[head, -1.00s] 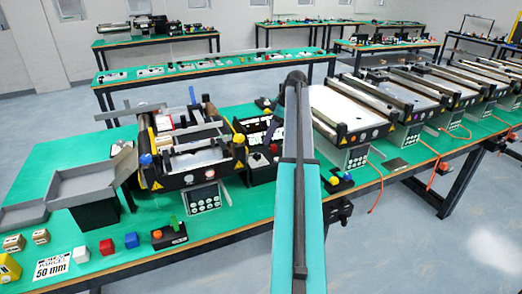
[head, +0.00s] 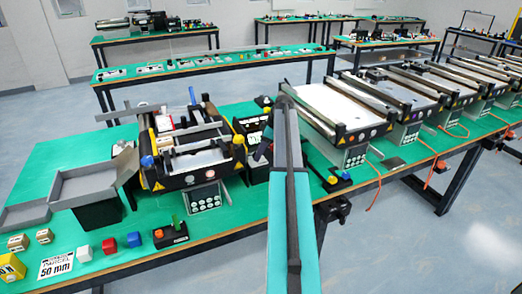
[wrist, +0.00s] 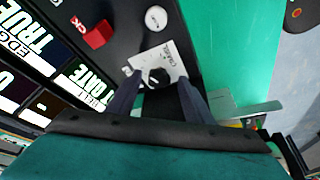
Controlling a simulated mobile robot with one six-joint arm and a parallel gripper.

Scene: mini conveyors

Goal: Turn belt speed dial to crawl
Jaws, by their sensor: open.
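The belt speed dial (wrist: 157,77) is a small black knob on a white plate (wrist: 172,58) with printed lettering that seems to read "CRAWL", in the wrist view. My gripper (wrist: 156,82) is open, with one dark finger on each side of the knob. I cannot tell whether the fingers touch it. The knob's pointer direction is not clear. In the head view the black control panel (head: 252,128) stands just left of my arm, and the dial is too small or hidden there.
Green table surface (wrist: 220,50) is clear to the right. Conveyors (head: 345,108) stand right of my arm in the head view.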

